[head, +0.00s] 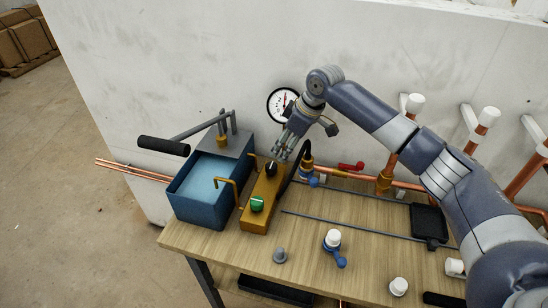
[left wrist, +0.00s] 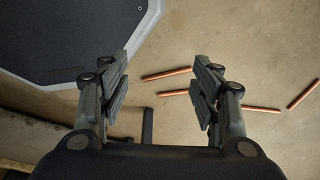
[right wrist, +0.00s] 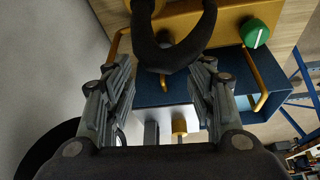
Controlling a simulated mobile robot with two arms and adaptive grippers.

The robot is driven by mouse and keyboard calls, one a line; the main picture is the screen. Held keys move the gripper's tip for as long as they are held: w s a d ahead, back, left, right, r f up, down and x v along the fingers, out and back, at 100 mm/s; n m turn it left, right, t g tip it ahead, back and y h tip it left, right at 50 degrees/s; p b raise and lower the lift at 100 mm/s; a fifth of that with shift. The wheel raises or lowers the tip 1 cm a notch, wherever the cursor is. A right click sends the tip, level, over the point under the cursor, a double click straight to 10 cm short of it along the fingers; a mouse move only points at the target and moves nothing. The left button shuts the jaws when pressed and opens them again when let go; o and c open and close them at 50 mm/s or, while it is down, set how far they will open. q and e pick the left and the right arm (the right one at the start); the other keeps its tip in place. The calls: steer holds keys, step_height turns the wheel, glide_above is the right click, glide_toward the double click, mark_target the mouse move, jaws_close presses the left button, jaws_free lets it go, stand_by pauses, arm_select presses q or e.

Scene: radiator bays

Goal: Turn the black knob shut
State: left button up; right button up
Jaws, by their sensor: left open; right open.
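The black knob (head: 271,167) sits on the far end of a yellow block (head: 258,222) on the bench. A green knob (head: 257,204) sits on the near end and also shows in the right wrist view (right wrist: 254,33). My right gripper (head: 283,152) is open, just above and behind the black knob. In the right wrist view its fingers (right wrist: 160,88) are apart and empty, with a black hose (right wrist: 172,55) looping ahead. The hose largely hides the black knob there. My left gripper (left wrist: 162,85) is open and empty above the floor, outside the head view.
A blue open tank (head: 190,210) with a pump handle (head: 163,146) stands left of the block. A pressure gauge (head: 282,104) is on the wall behind. Copper pipes with a red-handled valve (head: 350,167) run right. White-capped and grey fittings stand on the bench.

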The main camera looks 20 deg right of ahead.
mark_target(273, 166)
steer(key=x, duration=0.4)
steer(key=p+x, duration=0.1)
steer(key=x, duration=0.1)
steer(key=shift+s+a+f, duration=0.1)
steer(key=shift+s+a, duration=0.2)
steer(key=shift+s, duration=0.05)
steer(key=x, duration=0.3)
steer(key=shift+f, duration=0.15)
steer(key=shift+w, duration=0.15)
steer(key=shift+c, duration=0.8)
arm_select(q)
steer(key=shift+g, duration=0.4)
steer(key=s, duration=0.3)
steer(key=s+r, duration=0.1)
steer(key=s, duration=0.1)
steer(key=shift+s+a+r, duration=0.1)
steer(key=shift+a, duration=0.25)
arm_select(e)
steer(key=c, duration=0.9)
